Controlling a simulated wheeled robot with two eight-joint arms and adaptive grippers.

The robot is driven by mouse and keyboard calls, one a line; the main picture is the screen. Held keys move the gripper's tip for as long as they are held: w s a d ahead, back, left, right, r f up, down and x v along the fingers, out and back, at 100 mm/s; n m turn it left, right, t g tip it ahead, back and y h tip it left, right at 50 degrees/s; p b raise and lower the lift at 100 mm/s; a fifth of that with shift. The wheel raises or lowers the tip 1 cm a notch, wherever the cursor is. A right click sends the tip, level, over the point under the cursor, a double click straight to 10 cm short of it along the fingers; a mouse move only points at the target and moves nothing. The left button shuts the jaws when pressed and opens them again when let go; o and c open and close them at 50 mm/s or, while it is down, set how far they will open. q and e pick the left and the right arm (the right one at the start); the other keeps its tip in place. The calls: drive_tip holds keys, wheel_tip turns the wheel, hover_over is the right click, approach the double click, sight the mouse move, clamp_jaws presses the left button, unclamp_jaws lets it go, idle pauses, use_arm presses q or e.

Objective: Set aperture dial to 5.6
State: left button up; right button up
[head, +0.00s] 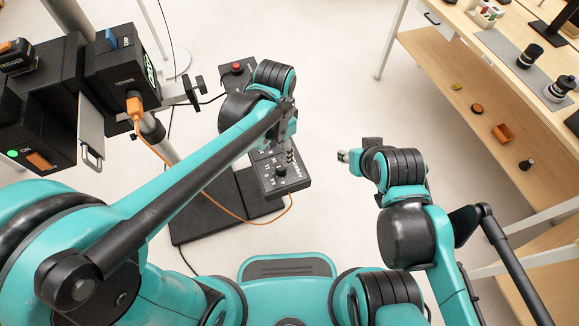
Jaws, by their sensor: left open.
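The aperture dial (279,169) is a small dark knob ringed by white marks on the face of a black box (298,184). White lettering runs along the box's right side. The dial's setting is too small to read. My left gripper (288,149) is just above the box's upper edge, close to the dial; its fingers are small and partly hidden by the wrist. Contact with the dial cannot be told. My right gripper (343,156) is to the right of the box, apart from it, over bare floor; its jaw opening is unclear.
A red-button box (237,69) stands behind my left wrist. Black camera gear (122,72) on a stand is at upper left, with an orange cable (231,212) running to the dial box. Wooden shelves (452,60) with lenses and small props stand at right. The floor between is clear.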

sight(281, 165)
use_arm(q)
drive_tip(key=shift+d+f, duration=0.2)
drive_tip(key=shift+f, duration=0.2)
wheel_tip(281, 165, down, 7)
drive_tip(key=b, duration=0.3)
drive_tip(key=shift+f, duration=0.1)
clamp_jaws()
